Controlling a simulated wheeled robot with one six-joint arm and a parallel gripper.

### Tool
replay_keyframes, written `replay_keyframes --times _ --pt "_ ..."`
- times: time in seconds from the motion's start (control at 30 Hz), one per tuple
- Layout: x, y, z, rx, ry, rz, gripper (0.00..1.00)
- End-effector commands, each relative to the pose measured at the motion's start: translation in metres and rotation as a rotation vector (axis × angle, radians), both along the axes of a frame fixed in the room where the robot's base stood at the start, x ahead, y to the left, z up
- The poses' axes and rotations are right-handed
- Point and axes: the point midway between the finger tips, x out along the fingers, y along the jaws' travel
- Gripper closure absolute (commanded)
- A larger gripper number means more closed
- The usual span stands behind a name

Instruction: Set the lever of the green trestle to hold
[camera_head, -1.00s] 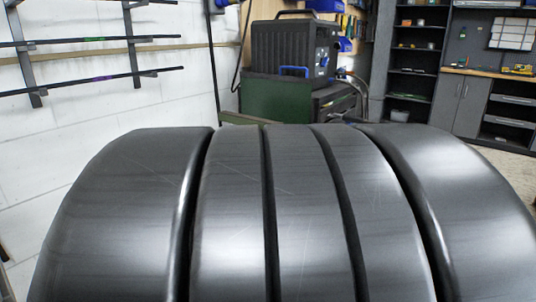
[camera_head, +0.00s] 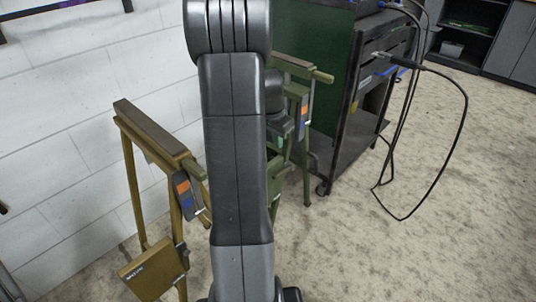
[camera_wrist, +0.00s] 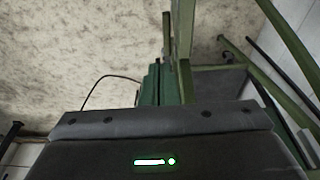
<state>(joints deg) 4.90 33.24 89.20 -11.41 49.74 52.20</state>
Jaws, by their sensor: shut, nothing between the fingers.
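The green trestle (camera_head: 305,165) stands behind my arm in the head view, partly hidden by it. Its dark side plate (camera_head: 304,108) carries an orange mark and a blue mark. A short green bar (camera_head: 322,76) sticks out at its top right; I cannot tell whether this is the lever, or its setting. My gripper (camera_head: 280,125) is dark, shut and empty, close to the trestle's left side and mostly hidden by my arm. In the wrist view green trestle bars (camera_wrist: 186,80) rise just beyond my gripper's grey housing (camera_wrist: 160,123). Contact cannot be judged.
A yellow-brown trestle (camera_head: 133,190) with a similar marked plate stands left of my arm, near the white wall (camera_head: 60,110). A dark wheeled cart (camera_head: 355,130) stands right of the green trestle. A black cable (camera_head: 462,130) loops to the floor.

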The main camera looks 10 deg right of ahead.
Motion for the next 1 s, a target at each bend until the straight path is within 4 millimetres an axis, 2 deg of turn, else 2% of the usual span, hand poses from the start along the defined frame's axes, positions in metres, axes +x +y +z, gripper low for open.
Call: replay_keyframes --times 0.13,0.57,0.77,1.0 --pt "0.01 -0.005 -0.002 -0.004 -0.008 -0.029 1.0" --pt "0.011 -0.006 -0.007 -0.005 -0.008 -0.031 1.0" --pt "0.014 -0.011 -0.036 -0.005 -0.005 -0.032 1.0" --pt "0.021 -0.02 -0.088 -0.005 -0.005 -0.031 1.0"
